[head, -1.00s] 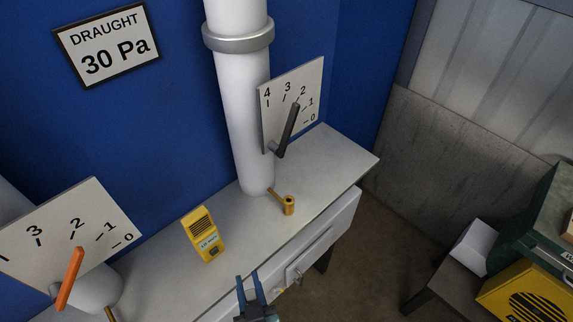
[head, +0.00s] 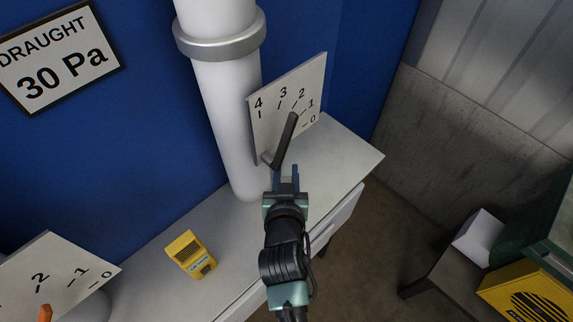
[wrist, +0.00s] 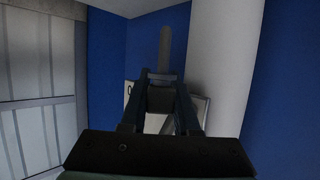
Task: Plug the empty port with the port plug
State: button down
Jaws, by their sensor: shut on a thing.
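My gripper (head: 285,178) is in front of the white pipe's lower part, just below the foot of the dark grey lever (head: 286,140). Its two fingers are shut on a dark thing (wrist: 160,98), seen between them in the wrist view. Its shape is too dark to tell, and I cannot tell whether it is the port plug. In the wrist view the lever (wrist: 165,45) rises beyond the fingertips. The brass fitting low on the pipe is hidden behind my gripper and wrist in the head view. No empty port can be made out.
The white pipe (head: 228,120) stands on a grey bench (head: 345,158) beside a number plate (head: 312,85). A yellow meter (head: 191,254) lies on the bench. A second number plate (head: 60,275) is at lower left. A dark side table (head: 432,262) with cases stands at right.

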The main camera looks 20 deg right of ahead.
jog(key=shift+f+b, duration=0.8)
jog(key=shift+f, duration=0.05)
jog(key=shift+w+f+b, duration=0.2)
jog(key=shift+f+b, duration=1.7)
jog(key=shift+f, duration=0.3)
jog(key=shift+f+b, duration=2.55)
jog(key=shift+f, duration=0.05)
jog(key=c, duration=0.6)
grip_release()
jog(key=shift+r, duration=0.1)
